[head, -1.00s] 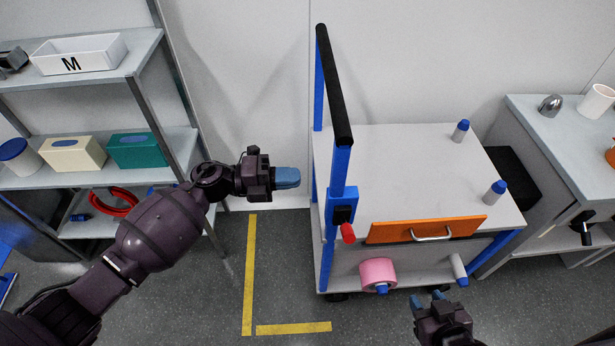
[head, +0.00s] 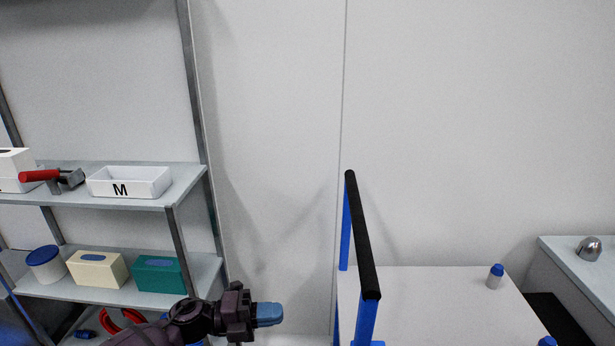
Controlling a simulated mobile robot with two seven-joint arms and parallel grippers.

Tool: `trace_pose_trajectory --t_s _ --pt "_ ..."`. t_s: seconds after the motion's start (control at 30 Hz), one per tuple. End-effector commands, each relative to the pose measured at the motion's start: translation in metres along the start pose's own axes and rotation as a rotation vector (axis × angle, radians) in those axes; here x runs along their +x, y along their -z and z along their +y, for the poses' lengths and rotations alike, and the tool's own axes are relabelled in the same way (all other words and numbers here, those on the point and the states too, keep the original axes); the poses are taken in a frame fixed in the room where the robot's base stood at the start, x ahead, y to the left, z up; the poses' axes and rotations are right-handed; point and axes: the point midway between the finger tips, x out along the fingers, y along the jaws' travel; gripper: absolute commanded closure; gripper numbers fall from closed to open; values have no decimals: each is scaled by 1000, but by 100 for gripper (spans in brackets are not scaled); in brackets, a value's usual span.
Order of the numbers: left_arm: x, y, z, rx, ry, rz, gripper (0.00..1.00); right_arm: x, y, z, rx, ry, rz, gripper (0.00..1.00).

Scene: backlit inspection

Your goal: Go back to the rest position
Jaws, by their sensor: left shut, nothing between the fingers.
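My left gripper (head: 269,314) shows at the bottom of the head view, with blue fingertips that are shut and empty. It points right, in the gap between the shelf rack and the cart, and touches neither as far as I can see. My left arm runs off the lower edge. My right gripper is outside the view.
A cart (head: 430,300) with a black-topped blue handle (head: 362,235) stands right of the gripper; capped bottles are on its top. At left, a shelf rack (head: 150,204) holds a bin marked M (head: 146,186) and boxes. A grey cabinet (head: 585,268) stands at far right.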

Motion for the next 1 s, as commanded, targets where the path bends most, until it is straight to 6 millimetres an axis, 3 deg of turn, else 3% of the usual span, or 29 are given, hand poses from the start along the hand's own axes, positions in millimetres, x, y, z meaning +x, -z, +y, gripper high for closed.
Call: trace_pose_trajectory --t_s 0.2,0.3,0.4,0.57,0.67,1.0 --pt "4 -41 -56 -107 191 -305 100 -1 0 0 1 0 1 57" --pt "-5 -50 -68 -220 290 -454 100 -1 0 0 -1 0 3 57" --pt "-23 -51 -65 -368 382 -606 100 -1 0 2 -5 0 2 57" --pt "-64 -36 -36 -659 498 -851 100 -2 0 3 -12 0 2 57" --pt "-90 -17 -10 -829 545 -975 100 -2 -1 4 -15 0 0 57" --pt "-164 81 72 -1289 640 -1289 100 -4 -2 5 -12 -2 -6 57"
